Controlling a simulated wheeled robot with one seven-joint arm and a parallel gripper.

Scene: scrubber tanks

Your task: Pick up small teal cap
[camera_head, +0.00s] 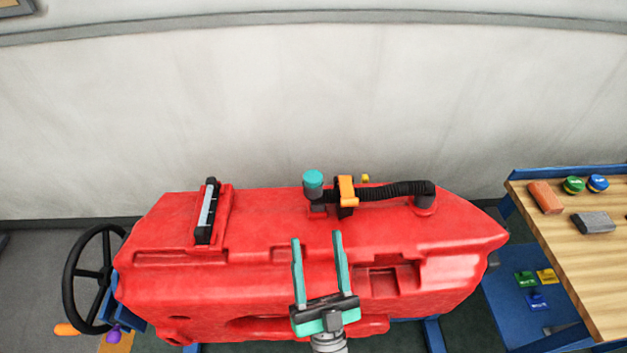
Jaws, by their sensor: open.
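The small teal cap (313,178) sits at the top of a short dark fitting on the upper edge of the red tank (200,265). An orange clip (347,190) and a black ribbed hose (395,189) are just to its right. My gripper (317,238) shows in the head view, with two teal fingers pointing up the picture toward the cap. The fingers are spread apart with nothing between them. The fingertips appear below the cap in the picture and apart from it.
A black handwheel (92,278) is at the left of the tank. A black-and-grey bar (207,212) lies on the tank's left part. At right, a wooden table (570,245) holds an orange-brown block (545,197), a grey block (594,223) and two round caps. A pale wall (300,100) stands behind.

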